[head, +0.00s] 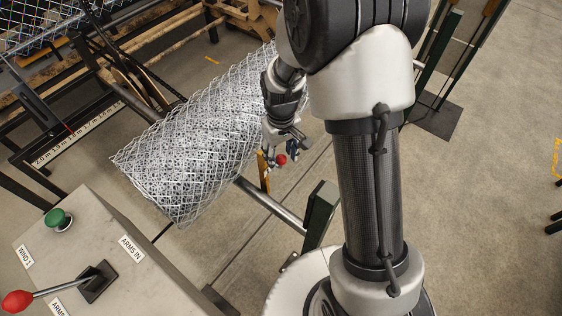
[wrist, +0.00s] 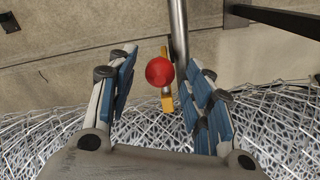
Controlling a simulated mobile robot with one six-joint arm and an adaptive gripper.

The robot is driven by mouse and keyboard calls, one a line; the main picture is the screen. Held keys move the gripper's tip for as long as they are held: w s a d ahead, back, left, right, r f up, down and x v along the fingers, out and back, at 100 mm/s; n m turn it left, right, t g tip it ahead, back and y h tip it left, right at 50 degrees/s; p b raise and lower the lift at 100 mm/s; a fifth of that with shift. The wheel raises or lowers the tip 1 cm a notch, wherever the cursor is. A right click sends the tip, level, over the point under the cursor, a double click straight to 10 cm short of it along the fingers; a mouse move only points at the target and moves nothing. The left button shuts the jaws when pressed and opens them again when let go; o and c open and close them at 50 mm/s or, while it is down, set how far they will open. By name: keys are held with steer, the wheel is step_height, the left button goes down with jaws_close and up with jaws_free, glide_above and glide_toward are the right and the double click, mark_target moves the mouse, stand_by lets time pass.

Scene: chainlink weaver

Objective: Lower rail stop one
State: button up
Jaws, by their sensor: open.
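The rail stop is a yellow piece (head: 264,172) beside the steel rail (head: 271,205), with a red ball knob (head: 281,159) near its upper end. In the wrist view the red knob (wrist: 159,71) lies between my two blue-padded fingers, and the yellow piece (wrist: 168,103) shows just below it. My gripper (head: 283,154) is open around the knob, with a gap on both sides in the wrist view. Whether the pads touch the knob in depth I cannot tell. My arm covers part of the scene right of the stop.
A roll of chain-link mesh (head: 195,140) lies just left of my gripper. A control console (head: 90,245) with a green button (head: 58,219) and a red-knobbed lever (head: 18,301) stands at the lower left. A dark green post (head: 320,213) stands right of the rail.

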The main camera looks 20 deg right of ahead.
steer(key=shift+f, duration=1.15)
steer(key=shift+c, duration=0.4)
jaws_close()
